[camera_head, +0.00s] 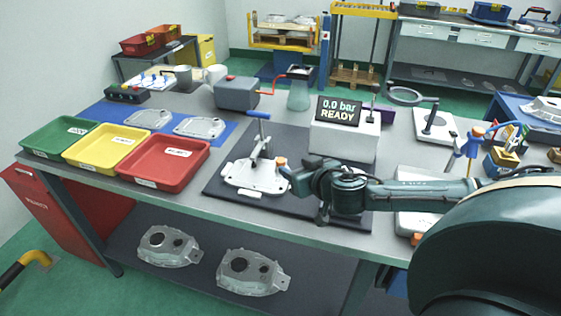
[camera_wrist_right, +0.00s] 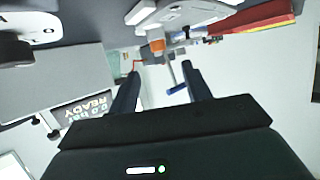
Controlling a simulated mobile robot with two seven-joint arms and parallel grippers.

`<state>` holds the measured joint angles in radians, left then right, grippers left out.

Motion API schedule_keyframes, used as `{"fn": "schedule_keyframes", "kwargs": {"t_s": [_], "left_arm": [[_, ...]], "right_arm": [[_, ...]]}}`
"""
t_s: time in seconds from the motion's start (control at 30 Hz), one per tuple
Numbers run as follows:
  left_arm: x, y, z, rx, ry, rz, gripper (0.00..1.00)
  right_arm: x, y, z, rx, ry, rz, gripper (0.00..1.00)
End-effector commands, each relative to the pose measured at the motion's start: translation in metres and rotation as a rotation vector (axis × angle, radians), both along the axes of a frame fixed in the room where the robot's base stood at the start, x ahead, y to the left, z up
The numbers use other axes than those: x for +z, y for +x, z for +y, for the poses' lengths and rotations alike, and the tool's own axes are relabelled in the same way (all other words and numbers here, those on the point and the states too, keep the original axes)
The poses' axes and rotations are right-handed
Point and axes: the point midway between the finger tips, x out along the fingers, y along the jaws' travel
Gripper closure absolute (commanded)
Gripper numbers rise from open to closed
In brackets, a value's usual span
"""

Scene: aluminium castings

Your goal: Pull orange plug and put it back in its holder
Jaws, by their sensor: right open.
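The orange plug (camera_head: 281,161) stands at the right end of a pale casting (camera_head: 254,178) on the dark mat. In the right wrist view the orange plug (camera_wrist_right: 157,46) shows just beyond the fingertips, roughly between them in the picture. My right gripper (camera_head: 290,174) is beside the plug on its right. In its wrist view the right gripper (camera_wrist_right: 161,72) has its two fingers apart with nothing between them. A blue-handled clamp (camera_head: 259,135) rises behind the casting. I cannot make out the plug's holder. My left gripper is not in view.
The gauge box (camera_head: 343,139) reading "0.0 bar READY" stands behind my right arm. A red tray (camera_head: 164,181), a yellow tray (camera_head: 106,160) and a green tray (camera_head: 60,152) line the table's left side. A grey box with a red crank (camera_head: 237,92) stands at the back.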

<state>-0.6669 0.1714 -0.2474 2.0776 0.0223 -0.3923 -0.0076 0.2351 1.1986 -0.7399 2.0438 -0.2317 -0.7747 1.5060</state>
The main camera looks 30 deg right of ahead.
Motion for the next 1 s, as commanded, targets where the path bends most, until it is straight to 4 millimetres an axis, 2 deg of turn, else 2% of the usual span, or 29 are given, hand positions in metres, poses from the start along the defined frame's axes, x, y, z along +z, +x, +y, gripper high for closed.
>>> {"fn": "schedule_keyframes", "kwargs": {"t_s": [0.1, 0.33, 0.6, 0.93, 1.0], "left_arm": [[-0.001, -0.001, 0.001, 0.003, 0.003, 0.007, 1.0], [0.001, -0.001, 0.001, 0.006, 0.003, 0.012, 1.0], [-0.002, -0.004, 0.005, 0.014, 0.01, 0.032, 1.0], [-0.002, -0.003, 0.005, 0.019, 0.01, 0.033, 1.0], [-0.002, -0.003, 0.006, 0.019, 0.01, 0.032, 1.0]], "right_arm": [[-0.005, 0.013, -0.001, -0.001, 0.0, -0.001, 0.52], [-0.01, 0.027, -0.003, -0.001, -0.002, 0.0, 0.52], [-0.025, 0.059, -0.006, -0.001, -0.002, 0.0, 0.52], [-0.03, 0.065, -0.007, 0.001, -0.002, 0.002, 0.52], [-0.03, 0.065, -0.007, 0.001, -0.002, 0.002, 0.56]]}}
